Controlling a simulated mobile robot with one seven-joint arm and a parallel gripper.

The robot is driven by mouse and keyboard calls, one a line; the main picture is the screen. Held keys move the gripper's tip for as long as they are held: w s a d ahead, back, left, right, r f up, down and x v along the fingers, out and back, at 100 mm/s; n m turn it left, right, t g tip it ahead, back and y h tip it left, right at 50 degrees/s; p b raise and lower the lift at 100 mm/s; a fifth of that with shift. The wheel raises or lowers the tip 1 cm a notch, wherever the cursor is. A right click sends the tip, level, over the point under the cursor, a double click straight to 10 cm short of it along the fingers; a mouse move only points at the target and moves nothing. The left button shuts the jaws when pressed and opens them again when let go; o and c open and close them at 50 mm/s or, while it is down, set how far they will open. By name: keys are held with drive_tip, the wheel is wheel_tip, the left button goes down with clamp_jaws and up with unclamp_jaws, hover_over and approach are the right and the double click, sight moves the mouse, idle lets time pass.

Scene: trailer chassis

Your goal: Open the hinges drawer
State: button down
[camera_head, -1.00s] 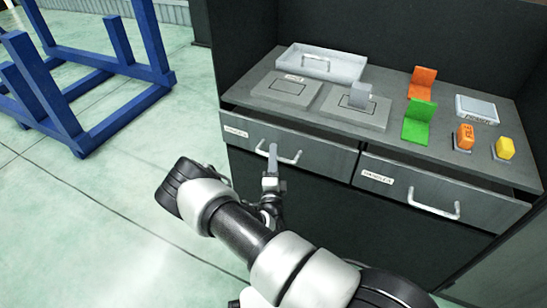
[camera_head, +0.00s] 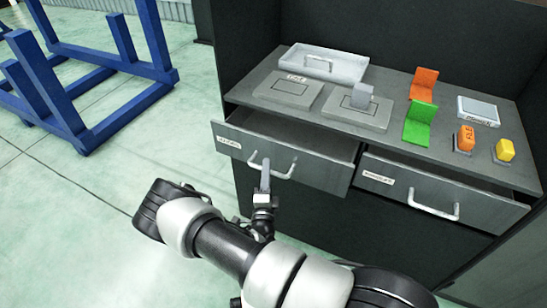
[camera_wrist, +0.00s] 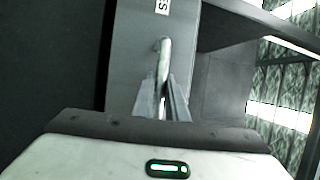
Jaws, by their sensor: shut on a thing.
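The left drawer (camera_head: 322,168) has a grey front and a white label (camera_head: 229,142). The drawer's contents cannot be made out.
The right drawer (camera_head: 402,183) sits beside it, further in.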

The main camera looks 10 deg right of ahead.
drive_tip(key=s+a, duration=0.9)
drive_tip(key=s, duration=0.3)
drive_tip(key=shift+s+p, duration=0.3)
drive_tip(key=shift+p, duration=0.05)
drive_tip(key=c, duration=1.8)
unclamp_jaws()
drive_tip(key=shift+o, duration=0.2)
drive_tip(key=shift+s+a, duration=0.1)
drive_tip(key=v, duration=1.7)
drive_tip(key=shift+p, duration=0.3)
drive_tip(key=shift+f, duration=0.1)
